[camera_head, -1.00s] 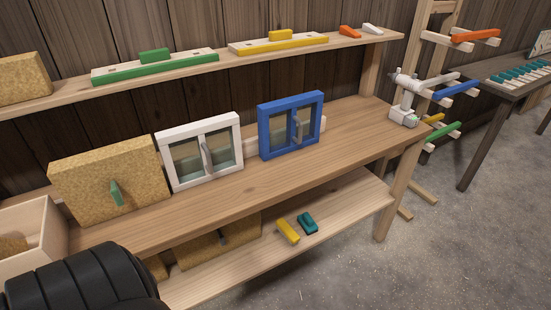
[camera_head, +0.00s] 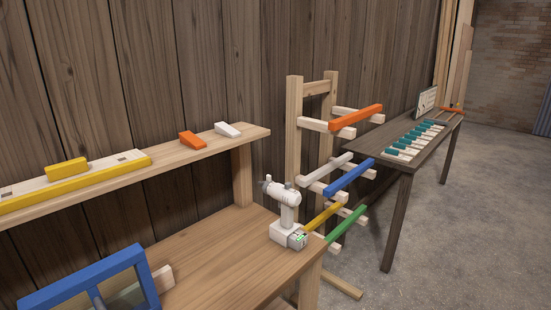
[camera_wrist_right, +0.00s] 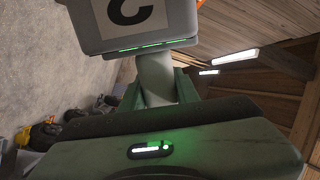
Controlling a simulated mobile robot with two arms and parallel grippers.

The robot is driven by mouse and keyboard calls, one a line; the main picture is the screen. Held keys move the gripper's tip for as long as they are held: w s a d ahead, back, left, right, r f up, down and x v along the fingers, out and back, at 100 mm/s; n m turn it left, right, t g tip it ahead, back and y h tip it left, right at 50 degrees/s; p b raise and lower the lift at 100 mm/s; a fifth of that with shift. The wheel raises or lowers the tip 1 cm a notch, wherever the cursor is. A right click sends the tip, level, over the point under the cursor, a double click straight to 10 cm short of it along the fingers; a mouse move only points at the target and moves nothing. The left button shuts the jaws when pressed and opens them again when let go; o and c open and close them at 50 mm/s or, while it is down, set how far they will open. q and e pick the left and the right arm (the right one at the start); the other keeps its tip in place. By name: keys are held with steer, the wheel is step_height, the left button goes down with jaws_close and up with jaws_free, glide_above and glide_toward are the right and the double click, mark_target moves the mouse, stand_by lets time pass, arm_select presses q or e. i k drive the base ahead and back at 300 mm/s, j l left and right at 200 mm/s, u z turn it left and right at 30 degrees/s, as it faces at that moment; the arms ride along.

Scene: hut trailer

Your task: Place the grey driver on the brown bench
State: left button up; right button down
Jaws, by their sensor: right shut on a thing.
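In the right wrist view my right gripper (camera_wrist_right: 160,90) is shut on the shaft of a grey thing, which appears to be the grey driver (camera_wrist_right: 135,22). It has a round neck between the green fingers and a boxy end with a dark mark and green lit lines. Its other end is hidden. In the head view the dark brown bench (camera_head: 390,158) stands along the wall at right. Neither gripper shows in the head view.
A row of teal-and-white pieces (camera_head: 415,139) and an upright board (camera_head: 427,101) are on the dark bench. A rack with coloured bars (camera_head: 292,130) stands before it. A white driver-like tool (camera_head: 287,212) stands on the light wooden workbench (camera_head: 215,262). Floor at right is clear.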

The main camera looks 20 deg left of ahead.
mark_target(247, 260)
steer(key=i+u, duration=0.6)
steer(key=u, duration=0.2)
steer(key=i+l+u, duration=0.2)
steer(key=u, duration=0.2)
steer(key=i, duration=0.05)
